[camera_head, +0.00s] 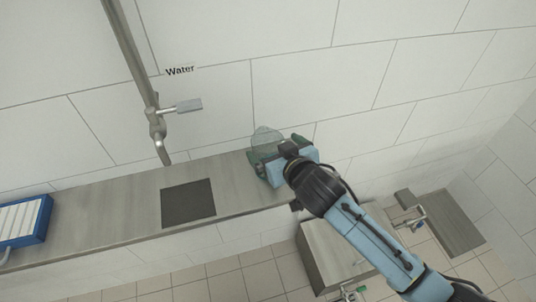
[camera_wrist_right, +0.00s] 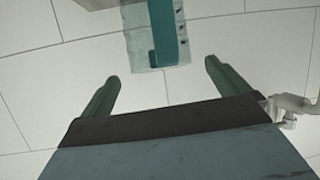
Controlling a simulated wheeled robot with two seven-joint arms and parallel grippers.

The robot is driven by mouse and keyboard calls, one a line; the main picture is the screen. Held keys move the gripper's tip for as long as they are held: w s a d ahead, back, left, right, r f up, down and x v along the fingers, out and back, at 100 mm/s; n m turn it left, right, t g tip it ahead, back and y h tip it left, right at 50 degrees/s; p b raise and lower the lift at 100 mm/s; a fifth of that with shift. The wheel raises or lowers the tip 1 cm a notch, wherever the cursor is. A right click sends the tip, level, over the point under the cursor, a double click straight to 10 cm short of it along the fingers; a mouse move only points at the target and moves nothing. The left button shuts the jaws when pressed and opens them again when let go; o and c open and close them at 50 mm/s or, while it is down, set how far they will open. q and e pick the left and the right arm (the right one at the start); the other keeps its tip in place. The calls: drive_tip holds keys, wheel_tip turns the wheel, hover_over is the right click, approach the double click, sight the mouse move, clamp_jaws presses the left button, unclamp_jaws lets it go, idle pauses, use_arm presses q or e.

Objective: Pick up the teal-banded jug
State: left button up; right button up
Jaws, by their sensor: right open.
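The teal-banded jug (camera_head: 266,139) stands at the right end of the counter in the head view, a clear vessel partly hidden behind my right gripper (camera_head: 270,163). In the right wrist view the jug (camera_wrist_right: 138,50) shows at the top, see-through with marks on its side and a teal strip. My right gripper (camera_wrist_right: 162,82) is open there, its two green fingers apart with nothing between the tips. The jug is just beyond the fingertips, between their lines. Whether a finger touches it cannot be told. My left gripper is not in view.
The grey counter (camera_head: 120,212) runs along the tiled wall, with a dark square plate (camera_head: 188,203) in it. A water tap (camera_head: 160,145) hangs above, with a lever (camera_head: 188,105) and a "Water" label (camera_head: 180,70). A blue-and-white rack (camera_head: 24,220) is at the left.

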sight(269, 144)
drive_tip(key=shift+x, duration=1.5)
drive_tip(key=shift+a, duration=0.1)
drive_tip(key=c, duration=1.3)
